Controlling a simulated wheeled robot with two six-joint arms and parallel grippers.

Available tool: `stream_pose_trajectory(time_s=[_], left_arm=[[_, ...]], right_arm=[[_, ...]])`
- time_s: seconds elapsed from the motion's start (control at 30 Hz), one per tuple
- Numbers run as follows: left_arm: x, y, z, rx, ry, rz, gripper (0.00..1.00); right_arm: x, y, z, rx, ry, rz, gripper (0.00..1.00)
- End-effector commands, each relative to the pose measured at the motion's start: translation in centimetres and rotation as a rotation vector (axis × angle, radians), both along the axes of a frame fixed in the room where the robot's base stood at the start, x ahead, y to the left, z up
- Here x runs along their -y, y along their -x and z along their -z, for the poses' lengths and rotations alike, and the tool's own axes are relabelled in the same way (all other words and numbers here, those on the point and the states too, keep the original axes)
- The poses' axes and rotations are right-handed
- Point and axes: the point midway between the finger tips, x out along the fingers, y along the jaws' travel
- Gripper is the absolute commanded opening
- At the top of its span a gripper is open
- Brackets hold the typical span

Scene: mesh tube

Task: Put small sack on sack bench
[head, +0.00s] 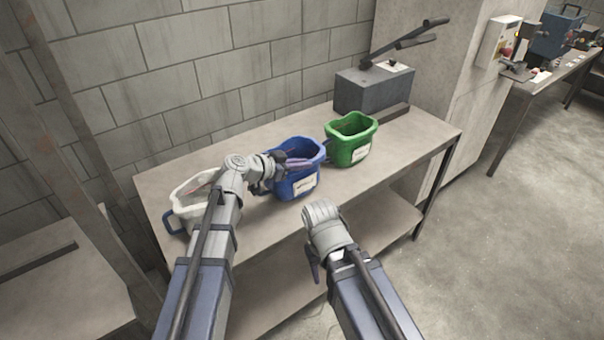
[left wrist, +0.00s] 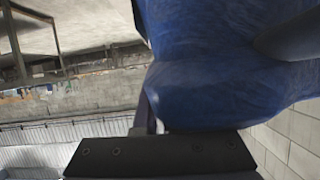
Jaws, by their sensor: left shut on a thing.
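Three open-topped, bucket-like sacks with pale labels are at the bench (head: 400,155): a white one (head: 183,214), a blue one (head: 310,178) and a green one (head: 347,153). None is plainly marked as the small sack. My left gripper (head: 292,163) is shut on the blue sack at its upper left side. The blue sack (left wrist: 225,65) fills much of the left wrist view, right against the dark jaw. I cannot tell whether its base touches the bench. My left arm partly covers the white sack. My right gripper (head: 313,262) is low in front of the bench, mostly hidden by its wrist.
A grey box (head: 374,92) with a dark lever stands at the bench's back right. A block wall (head: 180,80) runs behind. The bench has a lower shelf (head: 270,285). Bare bench top lies right of the green sack. Another table (head: 535,90) stands far right.

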Motion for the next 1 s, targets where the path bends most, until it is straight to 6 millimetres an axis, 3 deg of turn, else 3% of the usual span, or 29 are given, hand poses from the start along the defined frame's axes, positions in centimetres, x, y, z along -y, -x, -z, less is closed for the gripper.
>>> stream_pose_trajectory(time_s=[0.03,0.1,0.53,0.6,0.8,1.0], left_arm=[[0.00,-0.02,1.27,0.001,0.001,-0.001,0.00],[0.00,-0.01,1.85,0.001,0.001,-0.001,0.00],[0.00,-0.01,2.11,0.001,0.001,-0.001,0.00],[0.00,0.00,2.02,0.000,0.000,0.000,0.13],[0.00,0.00,2.02,0.000,0.000,0.000,0.35],[0.00,0.00,2.02,0.000,0.000,0.000,0.37]], right_arm=[[0.00,0.00,1.30,0.000,0.000,0.000,0.50],[0.00,0.00,1.87,0.000,0.000,0.000,0.50],[0.00,-0.01,2.13,0.000,0.000,0.000,0.50],[0.00,0.00,2.02,0.000,0.000,0.000,0.50],[0.00,0.00,2.01,0.000,0.000,0.000,0.50],[0.00,0.00,2.01,0.000,0.000,0.000,0.50]])
